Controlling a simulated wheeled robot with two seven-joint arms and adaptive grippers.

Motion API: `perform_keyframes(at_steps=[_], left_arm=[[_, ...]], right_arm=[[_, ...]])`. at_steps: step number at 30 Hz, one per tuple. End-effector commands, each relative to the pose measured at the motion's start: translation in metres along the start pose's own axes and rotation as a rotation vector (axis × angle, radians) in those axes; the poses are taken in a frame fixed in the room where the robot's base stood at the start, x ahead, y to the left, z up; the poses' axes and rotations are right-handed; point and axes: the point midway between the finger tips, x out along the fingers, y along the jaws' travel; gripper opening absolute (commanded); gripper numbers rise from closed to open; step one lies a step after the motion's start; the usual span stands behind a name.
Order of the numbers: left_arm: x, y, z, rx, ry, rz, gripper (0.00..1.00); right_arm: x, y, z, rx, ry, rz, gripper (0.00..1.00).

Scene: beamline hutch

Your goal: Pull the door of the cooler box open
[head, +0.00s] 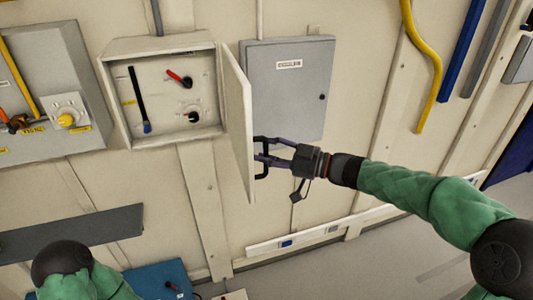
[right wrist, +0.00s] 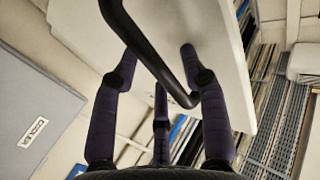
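A beige wall box (head: 165,45) stands open in the head view, with a black lever, a red-handled switch and a knob inside. Its door (head: 236,110) is swung far out and shows nearly edge-on. A black bar handle (right wrist: 150,50) sits on the door's outer face. My right gripper (head: 260,148) is at this handle. In the right wrist view its purple fingers are spread apart, with the bar passing between them; firm contact cannot be told. A grey shut box (head: 290,90) hangs to the right; its label seems to read "COOLER" in the wrist view. My left gripper is out of view.
A grey panel (head: 40,70) with a yellow knob is on the wall at far left. A yellow hose (head: 433,75) runs down the wall at right. A low white trunking (head: 300,238) runs along the wall below. Floor at lower right is clear.

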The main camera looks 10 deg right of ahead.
Motion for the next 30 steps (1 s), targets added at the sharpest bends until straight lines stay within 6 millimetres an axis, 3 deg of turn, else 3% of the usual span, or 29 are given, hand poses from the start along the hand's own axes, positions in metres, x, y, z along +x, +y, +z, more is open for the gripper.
perform_keyframes(at_steps=[11, 24, 30], left_arm=[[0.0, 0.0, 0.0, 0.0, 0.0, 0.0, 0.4], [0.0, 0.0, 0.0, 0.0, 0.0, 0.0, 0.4], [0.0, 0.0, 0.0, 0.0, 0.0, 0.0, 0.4]], right_arm=[[-0.005, 0.0, 0.001, 0.001, -0.002, 0.001, 0.46], [-0.083, 0.001, 0.002, 0.001, -0.002, 0.004, 0.46], [-0.11, 0.001, 0.002, 0.001, -0.002, 0.002, 0.46]])
